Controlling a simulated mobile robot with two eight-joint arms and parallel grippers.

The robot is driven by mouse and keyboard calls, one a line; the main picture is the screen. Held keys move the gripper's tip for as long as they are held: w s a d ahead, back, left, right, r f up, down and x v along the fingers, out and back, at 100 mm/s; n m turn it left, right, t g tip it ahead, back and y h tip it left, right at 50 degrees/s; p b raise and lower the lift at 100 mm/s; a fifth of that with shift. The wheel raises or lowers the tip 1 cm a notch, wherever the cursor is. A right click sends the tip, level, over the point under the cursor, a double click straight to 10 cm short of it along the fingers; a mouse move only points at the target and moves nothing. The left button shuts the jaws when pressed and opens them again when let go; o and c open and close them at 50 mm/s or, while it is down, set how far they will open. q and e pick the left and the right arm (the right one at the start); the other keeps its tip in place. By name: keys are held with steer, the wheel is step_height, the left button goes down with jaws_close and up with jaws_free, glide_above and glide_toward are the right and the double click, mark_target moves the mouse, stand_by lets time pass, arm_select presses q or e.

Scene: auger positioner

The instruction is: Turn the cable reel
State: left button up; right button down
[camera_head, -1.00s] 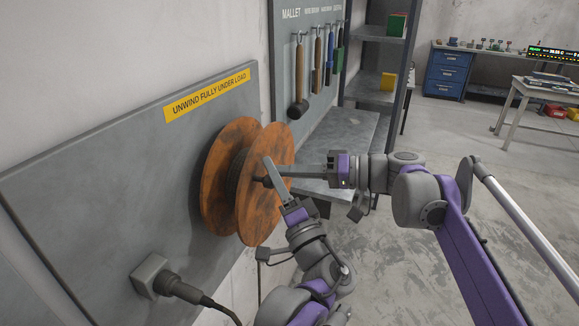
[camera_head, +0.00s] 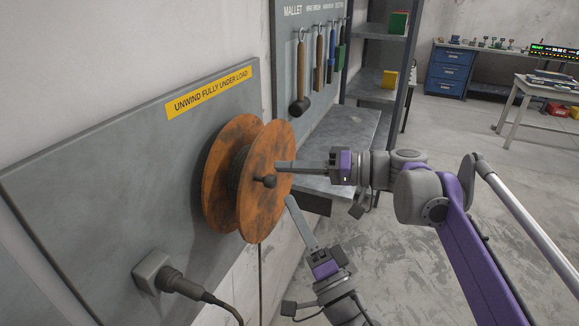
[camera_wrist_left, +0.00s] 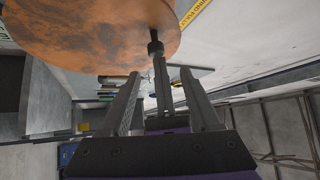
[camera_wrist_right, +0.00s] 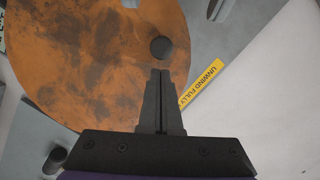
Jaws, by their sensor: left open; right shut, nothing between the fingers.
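The orange-brown cable reel (camera_head: 272,165) is mounted on the grey wall panel, with a small dark knob (camera_head: 268,181) standing out from its face. The reel face also fills the upper part of the right wrist view (camera_wrist_right: 95,60), with the knob (camera_wrist_right: 162,48) just beyond the fingertips. My right gripper (camera_head: 279,167) is shut and empty, its tips close to the reel face beside the knob; contact cannot be told. My left gripper (camera_head: 291,203) is open and empty, below and right of the knob. In the left wrist view the knob (camera_wrist_left: 156,47) lies ahead of the spread fingers.
A socket with a plugged-in cable (camera_head: 160,277) sits low on the panel (camera_head: 85,200). A tool board with a mallet (camera_head: 300,80) and a grey shelf (camera_head: 345,140) stand behind the reel. The floor to the right is open up to a table (camera_head: 545,88).

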arm_select(q)
steer(key=s, duration=0.1)
steer(key=m+g+h, duration=0.1)
steer(key=g+h, duration=0.2)
steer(key=g, duration=0.2)
glide_toward(252, 238)
steer(key=x, duration=0.4)
steer(key=s+a+f+n+g+h, duration=0.1)
steer(key=s+a+f+g+h, duration=0.1)
steer(key=s+a+f+g, duration=0.45)
steer(key=s+a+f+n+g+h, duration=0.2)
steer(key=s+f+n+h, duration=0.5)
steer(key=s+f, duration=0.4)
steer(key=shift+s+f+g, duration=0.35)
steer(key=shift+s+f, duration=0.05)
steer(key=shift+f, duration=0.15)
arm_select(e)
steer(key=shift+s, duration=0.1)
arm_select(q)
steer(key=shift+r+p, duration=0.35)
steer(key=shift+p, duration=0.05)
arm_select(e)
steer(key=shift+s+a+f+n, duration=0.2)
steer(key=shift+s+f+n, duration=0.2)
steer(key=shift+n, duration=0.3)
